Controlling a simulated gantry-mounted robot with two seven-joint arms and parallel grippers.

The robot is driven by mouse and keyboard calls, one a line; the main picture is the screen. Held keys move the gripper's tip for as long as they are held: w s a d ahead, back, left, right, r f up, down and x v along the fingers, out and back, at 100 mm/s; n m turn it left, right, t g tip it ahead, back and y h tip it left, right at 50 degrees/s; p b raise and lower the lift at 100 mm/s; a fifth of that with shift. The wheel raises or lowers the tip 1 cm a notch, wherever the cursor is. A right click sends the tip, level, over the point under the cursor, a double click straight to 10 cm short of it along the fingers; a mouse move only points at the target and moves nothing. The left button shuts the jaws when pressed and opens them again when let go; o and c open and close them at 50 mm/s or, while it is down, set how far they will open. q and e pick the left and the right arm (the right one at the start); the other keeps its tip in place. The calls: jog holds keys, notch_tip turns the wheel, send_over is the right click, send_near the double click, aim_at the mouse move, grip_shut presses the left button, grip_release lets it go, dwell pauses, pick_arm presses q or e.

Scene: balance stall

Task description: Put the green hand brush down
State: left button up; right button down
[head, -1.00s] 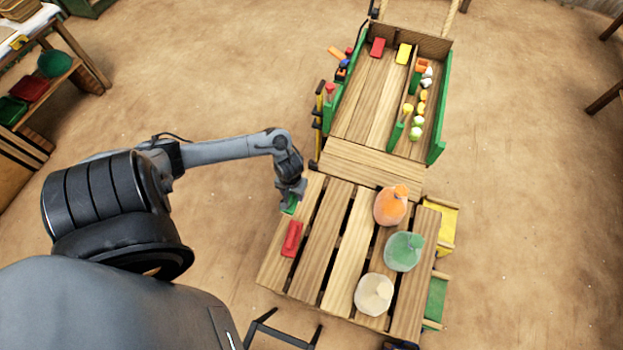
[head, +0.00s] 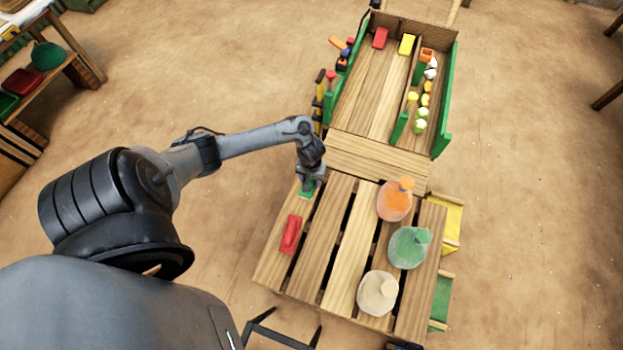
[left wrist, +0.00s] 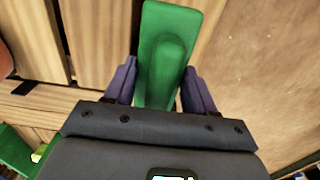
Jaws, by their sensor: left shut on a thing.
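The green hand brush (head: 306,189) is at the upper left corner of the slatted wooden table (head: 313,257), mostly hidden under my left gripper (head: 308,184) in the head view. In the left wrist view the green brush (left wrist: 165,50) lies lengthwise between the two fingers of my left gripper (left wrist: 156,88), which are shut on its raised handle. The brush is over the edge slat; I cannot tell whether it touches the wood. My right gripper is in neither view.
A red brush-like block (head: 291,235) lies just below on the same slat. Orange (head: 394,204), green (head: 407,248) and cream (head: 377,294) sacks stand on the table's right side. A green-sided wooden cart bed (head: 443,100) with small items adjoins the far end. The middle slats are clear.

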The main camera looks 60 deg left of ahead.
pick_arm(q)
jog(key=shift+w+f+b, duration=0.1)
jog(key=shift+f+b, duration=1.15)
jog(key=shift+f, duration=0.85)
jog(key=o, duration=1.1)
